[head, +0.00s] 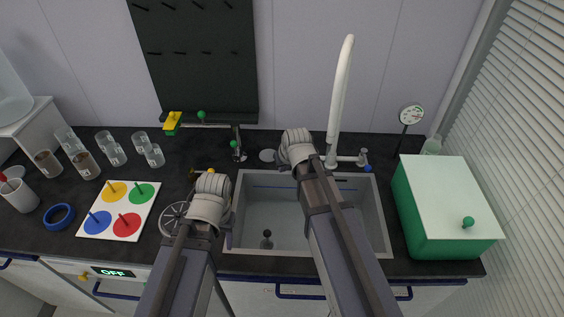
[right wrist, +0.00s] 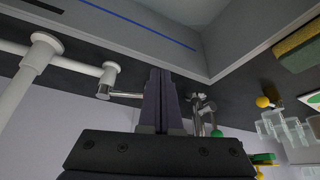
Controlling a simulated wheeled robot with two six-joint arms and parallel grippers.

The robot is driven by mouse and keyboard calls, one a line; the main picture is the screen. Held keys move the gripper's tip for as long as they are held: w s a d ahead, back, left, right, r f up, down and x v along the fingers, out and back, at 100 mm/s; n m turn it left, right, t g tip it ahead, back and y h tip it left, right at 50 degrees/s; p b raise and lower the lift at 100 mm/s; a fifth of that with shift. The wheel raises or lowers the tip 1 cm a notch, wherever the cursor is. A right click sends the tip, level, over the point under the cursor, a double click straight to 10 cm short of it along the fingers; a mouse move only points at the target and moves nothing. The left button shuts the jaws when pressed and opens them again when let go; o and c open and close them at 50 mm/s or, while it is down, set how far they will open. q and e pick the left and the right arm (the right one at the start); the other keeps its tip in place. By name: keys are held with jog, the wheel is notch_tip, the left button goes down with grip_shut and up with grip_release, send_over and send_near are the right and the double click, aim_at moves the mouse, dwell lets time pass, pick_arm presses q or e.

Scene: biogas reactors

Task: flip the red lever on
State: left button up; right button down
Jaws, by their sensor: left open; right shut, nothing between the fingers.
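On the left, a white panel (head: 112,193) carries yellow, green, blue and red discs. The red disc (head: 127,225) is at its lower right with a small thin dark stick on it; I cannot tell whether this is the red lever or how it is set. No other red lever is clear. My left gripper (head: 212,183) is right of the panel, above the counter by the sink's left edge; it is open, its fingers mostly hidden by my wrist. My right gripper (head: 292,142) is over the sink's back edge; in the right wrist view its fingers (right wrist: 162,75) are shut and empty.
The sink (head: 270,215) lies under my arms, with a white tap (head: 340,95) behind. A handwheel (head: 173,218) is between panel and sink. A blue ring (head: 59,216), mug (head: 20,195) and glass jars (head: 80,160) are left; a green box (head: 445,205) is right.

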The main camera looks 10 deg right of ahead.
jog(key=p+v, duration=0.6)
jog(key=v, duration=0.2)
jog(key=shift+a, duration=0.25)
jog(key=s+a+f+n+g+h, duration=0.1)
jog(key=s+a+g, duration=0.1)
jog(key=s+a, duration=0.3)
jog(key=s+a+f+n+g+h, duration=0.1)
jog(key=s+a+g, duration=0.2)
jog(key=s, duration=0.9)
jog(key=a, duration=0.2)
jog(key=shift+a+n+g, duration=0.3)
jog(key=shift+f, duration=0.1)
